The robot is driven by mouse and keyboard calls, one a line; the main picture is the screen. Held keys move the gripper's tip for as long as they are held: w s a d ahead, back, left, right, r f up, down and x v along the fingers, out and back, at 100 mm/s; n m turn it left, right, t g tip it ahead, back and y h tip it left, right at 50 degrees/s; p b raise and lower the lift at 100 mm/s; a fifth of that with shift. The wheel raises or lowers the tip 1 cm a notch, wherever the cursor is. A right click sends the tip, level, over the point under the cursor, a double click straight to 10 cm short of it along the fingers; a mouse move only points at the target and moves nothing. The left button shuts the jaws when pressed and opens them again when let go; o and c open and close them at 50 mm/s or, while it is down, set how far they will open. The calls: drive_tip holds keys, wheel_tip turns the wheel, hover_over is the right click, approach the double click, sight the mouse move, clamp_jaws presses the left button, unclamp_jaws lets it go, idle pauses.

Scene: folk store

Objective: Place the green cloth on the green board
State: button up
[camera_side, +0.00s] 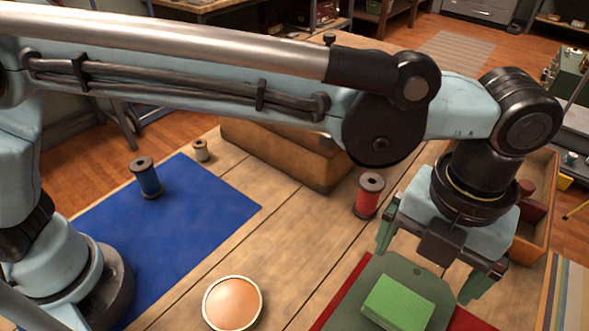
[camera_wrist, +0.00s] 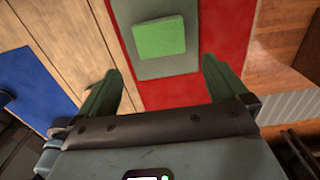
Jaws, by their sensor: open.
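The green cloth (camera_side: 399,302) is a bright green folded block. It lies on the grey-green board (camera_side: 374,270), which rests on a red mat (camera_side: 345,290). In the wrist view the cloth (camera_wrist: 159,38) sits on the upper middle of the board (camera_wrist: 168,68), with board showing around it. My gripper (camera_side: 432,262) is open, its green fingers spread wide above the board. In the wrist view the open gripper (camera_wrist: 157,80) has nothing between its fingers, and the cloth is beyond the fingertips, apart from them.
A red spool (camera_side: 369,196) stands behind the board, near my gripper. A round orange-topped dish (camera_side: 232,303) is at front. A brown block (camera_side: 285,150) and a wooden crate (camera_side: 533,245) stand farther back.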

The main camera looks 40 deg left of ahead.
drive_tip(key=w+a+r+n+t+h, duration=0.1)
drive_tip(key=w+a+r+n+t, duration=0.15)
drive_tip(key=a+n, duration=0.75)
drive_tip(key=w+a+r+n+t+h, duration=0.1)
drive_tip(key=w+a+r+n, duration=0.15)
drive_tip(key=a+n, duration=0.7)
drive_tip(key=s+a+f+n+t+y, duration=0.1)
drive_tip(key=s+a+f+n+t, duration=0.1)
drive_tip(key=a+n, duration=0.6)
drive_tip(key=s+a+f+n+t+y, duration=0.1)
drive_tip(key=s+a+f+n, duration=0.2)
drive_tip(key=a+n, duration=0.5)
drive_tip(key=a, duration=0.4)
drive_tip(key=shift+a+f+t, duration=0.2)
drive_tip(key=shift+a+t, duration=0.05)
drive_tip(key=shift+t, duration=0.1)
